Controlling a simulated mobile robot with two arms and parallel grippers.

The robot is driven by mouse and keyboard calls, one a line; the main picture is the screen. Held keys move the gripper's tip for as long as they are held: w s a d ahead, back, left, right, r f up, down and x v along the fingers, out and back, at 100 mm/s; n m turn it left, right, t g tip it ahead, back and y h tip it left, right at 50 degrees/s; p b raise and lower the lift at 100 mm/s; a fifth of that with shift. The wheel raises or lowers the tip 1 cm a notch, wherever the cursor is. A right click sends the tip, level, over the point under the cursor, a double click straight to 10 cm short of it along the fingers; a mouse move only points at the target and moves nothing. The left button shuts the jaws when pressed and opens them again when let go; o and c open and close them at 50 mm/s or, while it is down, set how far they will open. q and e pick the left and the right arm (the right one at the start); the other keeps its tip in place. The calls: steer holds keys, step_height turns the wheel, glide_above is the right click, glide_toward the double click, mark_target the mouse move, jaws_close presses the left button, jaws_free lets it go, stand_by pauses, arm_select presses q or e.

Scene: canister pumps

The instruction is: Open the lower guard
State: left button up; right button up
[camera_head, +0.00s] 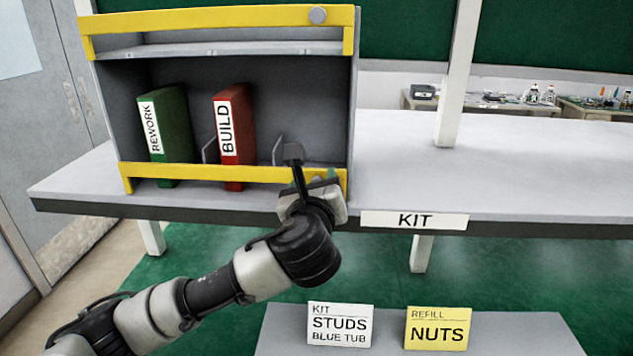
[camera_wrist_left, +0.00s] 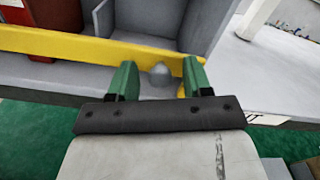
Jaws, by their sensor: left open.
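The lower guard (camera_head: 215,172) is a yellow bar across the front of the grey shelf unit's lower compartment. It also crosses the left wrist view (camera_wrist_left: 70,46). Its grey round knob (camera_wrist_left: 158,70) shows in the left wrist view, near the bar's right end. In the head view my gripper hides that knob. My left gripper (camera_head: 322,180) is at the right end of the lower guard. Its green fingers are open, one on each side of the knob in the left wrist view; I cannot tell whether they touch it. My right gripper is not in view.
The upper yellow guard (camera_head: 210,18) has its own knob (camera_head: 318,15). A green REWORK binder (camera_head: 174,130) and a red BUILD binder (camera_head: 239,135) stand behind the lower guard. The table (camera_head: 520,160) is clear right of the unit. A grey surface with STUDS and NUTS cards (camera_head: 437,328) is in front.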

arm_select(q)
jaws_close()
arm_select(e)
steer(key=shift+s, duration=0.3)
arm_select(q)
steer(key=shift+f, duration=0.1)
steer(key=shift+s+f+t+b, duration=0.45)
steer(key=shift+t+b, duration=0.7)
steer(key=shift+b, duration=1.45)
steer(key=shift+s+f+t+b, duration=0.5)
steer(key=shift+t+b, duration=0.7)
steer(key=shift+b, duration=1.4)
steer(key=shift+s+f+t+b, duration=0.45)
steer(key=shift+t+b, duration=0.7)
steer(key=shift+b, duration=1.45)
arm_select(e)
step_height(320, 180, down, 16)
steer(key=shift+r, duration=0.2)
arm_select(q)
steer(key=shift+w, duration=0.15)
jaws_free()
